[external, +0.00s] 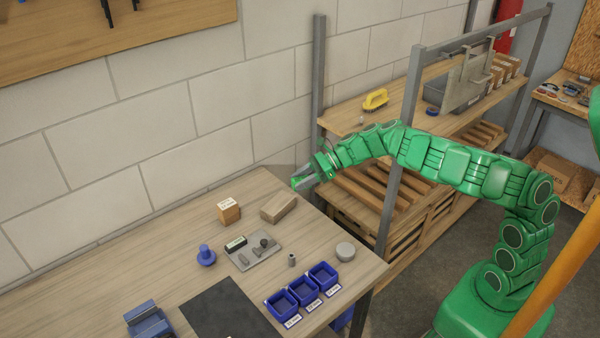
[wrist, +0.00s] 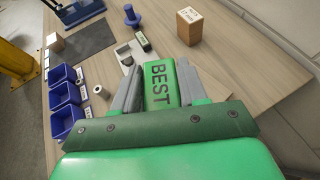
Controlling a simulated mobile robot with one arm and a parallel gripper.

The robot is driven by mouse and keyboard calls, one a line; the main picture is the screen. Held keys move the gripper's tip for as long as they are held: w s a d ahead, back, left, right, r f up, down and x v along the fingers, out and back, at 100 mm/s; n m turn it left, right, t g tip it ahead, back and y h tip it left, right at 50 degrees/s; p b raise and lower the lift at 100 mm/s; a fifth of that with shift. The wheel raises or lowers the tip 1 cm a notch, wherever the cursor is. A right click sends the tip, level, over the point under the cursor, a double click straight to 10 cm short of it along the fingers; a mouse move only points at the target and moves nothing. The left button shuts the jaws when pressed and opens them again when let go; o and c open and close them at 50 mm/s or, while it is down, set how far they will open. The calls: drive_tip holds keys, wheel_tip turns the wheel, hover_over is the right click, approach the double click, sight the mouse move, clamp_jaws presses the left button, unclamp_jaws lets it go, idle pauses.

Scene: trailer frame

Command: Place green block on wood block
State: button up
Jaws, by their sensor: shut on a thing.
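My gripper (external: 303,180) is shut on the green block (wrist: 160,85), which has "BEST" in dark letters and lies between the two grey fingers in the wrist view. In the external view it is held in the air beyond the far right corner of the workbench. The wood block (external: 279,206), long, pale and plain, lies on the bench to the left of and below my gripper. In the wrist view it is mostly hidden behind the gripper and green block.
A small brown box (external: 229,212) with a white label stands left of the wood block; it also shows in the wrist view (wrist: 189,30). A grey tray (external: 253,252) with small items, a blue knob (external: 206,256) and blue bins (external: 302,289) are nearer. A metal post (external: 319,100) and shelf rack stand behind.

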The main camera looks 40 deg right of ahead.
drive_tip(key=w+a+f, duration=0.2)
drive_tip(key=w, duration=0.2)
hover_over(278, 202)
drive_tip(key=s, duration=0.1)
wheel_tip(278, 202, down, 4)
drive_tip(key=shift+d+f, duration=0.1)
drive_tip(key=shift+f, duration=0.15)
drive_tip(key=shift+w+a+f, duration=0.2)
drive_tip(key=shift+w+f, duration=0.25)
drive_tip(key=shift+f, duration=1.7)
drive_tip(key=o, duration=1.1)
drive_tip(key=shift+f, duration=0.15)
drive_tip(key=shift+c, duration=0.2)
